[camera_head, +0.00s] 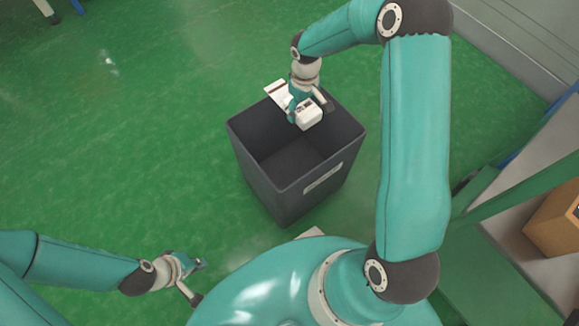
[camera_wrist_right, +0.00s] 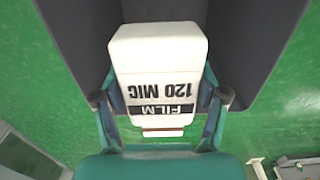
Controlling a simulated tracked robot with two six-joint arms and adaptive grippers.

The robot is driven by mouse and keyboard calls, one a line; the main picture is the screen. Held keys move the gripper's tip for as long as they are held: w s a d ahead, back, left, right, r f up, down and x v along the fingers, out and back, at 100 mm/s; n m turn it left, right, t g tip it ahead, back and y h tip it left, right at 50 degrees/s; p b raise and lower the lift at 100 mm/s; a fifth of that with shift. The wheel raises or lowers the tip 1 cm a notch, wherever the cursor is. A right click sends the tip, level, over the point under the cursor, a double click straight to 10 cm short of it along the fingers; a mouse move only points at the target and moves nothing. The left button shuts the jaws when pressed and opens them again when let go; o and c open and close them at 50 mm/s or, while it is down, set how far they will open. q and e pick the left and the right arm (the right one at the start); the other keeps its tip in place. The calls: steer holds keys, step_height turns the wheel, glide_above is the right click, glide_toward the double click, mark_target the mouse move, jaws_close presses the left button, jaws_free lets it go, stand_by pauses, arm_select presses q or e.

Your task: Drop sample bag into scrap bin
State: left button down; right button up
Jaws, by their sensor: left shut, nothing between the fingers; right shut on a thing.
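The sample bag (camera_wrist_right: 158,60) is a white block with a dark band and the upside-down words "FILM 120 MIC". My right gripper (camera_wrist_right: 163,100) is shut on it, one finger on each side. In the head view the white bag (camera_head: 310,118) is held over the far part of the open scrap bin (camera_head: 264,177), partly hidden by my right gripper (camera_head: 304,106). The bin is a dark grey box with a light label on its front. The bin's floor looks empty where visible. My left gripper (camera_head: 197,281) is shut and empty, low at the lower left.
At the right stand green framing (camera_head: 515,195) and a grey surface with a brown box (camera_head: 556,220). A pale wall or ledge (camera_head: 510,50) runs along the upper right.

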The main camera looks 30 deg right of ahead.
steer(key=shift+f, duration=0.55)
steer(key=o, duration=1.3)
step_height(320, 180, up, 12)
steer(key=shift+f, duration=0.1)
